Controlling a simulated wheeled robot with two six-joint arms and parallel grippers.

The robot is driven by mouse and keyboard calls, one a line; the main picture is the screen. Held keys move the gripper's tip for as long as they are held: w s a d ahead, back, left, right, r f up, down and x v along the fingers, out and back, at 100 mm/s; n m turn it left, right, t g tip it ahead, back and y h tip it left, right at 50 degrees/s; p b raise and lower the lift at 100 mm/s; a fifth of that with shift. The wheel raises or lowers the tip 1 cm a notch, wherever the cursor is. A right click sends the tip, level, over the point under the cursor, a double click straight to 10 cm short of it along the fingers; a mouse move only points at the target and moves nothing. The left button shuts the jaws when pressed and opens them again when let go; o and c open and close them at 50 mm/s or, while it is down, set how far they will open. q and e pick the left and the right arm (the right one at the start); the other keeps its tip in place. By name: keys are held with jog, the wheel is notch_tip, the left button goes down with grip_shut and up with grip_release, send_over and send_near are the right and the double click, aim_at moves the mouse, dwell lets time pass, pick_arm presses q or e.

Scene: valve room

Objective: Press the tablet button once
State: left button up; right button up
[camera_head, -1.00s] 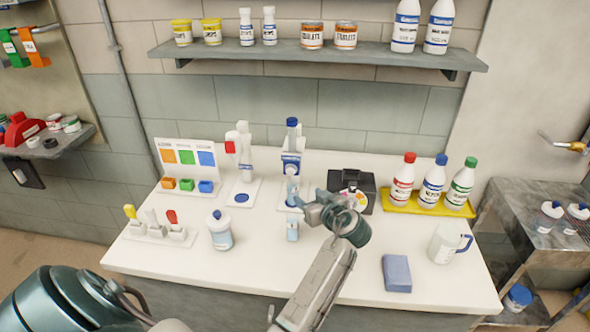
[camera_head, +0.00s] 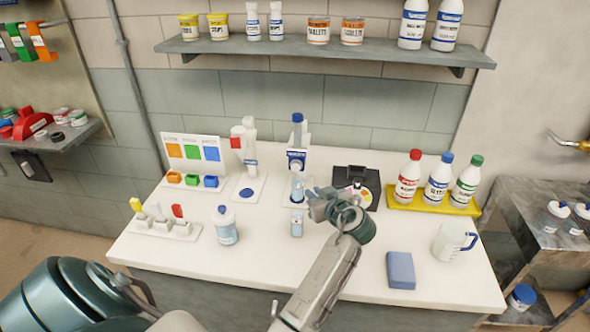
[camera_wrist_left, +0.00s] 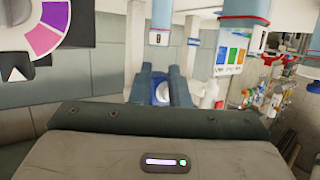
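A white dispenser with a blue-topped bottle (camera_head: 297,133) stands at the back of the counter, with a small round part low on its front. A second white dispenser with a red part (camera_head: 242,150) stands to its left. I cannot read which one carries the tablet label. My left gripper (camera_head: 315,203) is just right of and in front of the blue-topped dispenser, empty. In the left wrist view, its fingers (camera_wrist_left: 160,88) are apart, with a blue round disc (camera_wrist_left: 160,93) on a pale part showing in the gap. Contact cannot be told. My right gripper is not in view.
A black device with a colour wheel (camera_head: 362,188) is right of my gripper. A yellow tray (camera_head: 432,207) holds bottles. A blue block (camera_head: 400,270) and mug (camera_head: 450,242) stand at front right.

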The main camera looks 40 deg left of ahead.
pick_arm(q)
grip_shut()
dwell(0.8)
dwell(0.5)
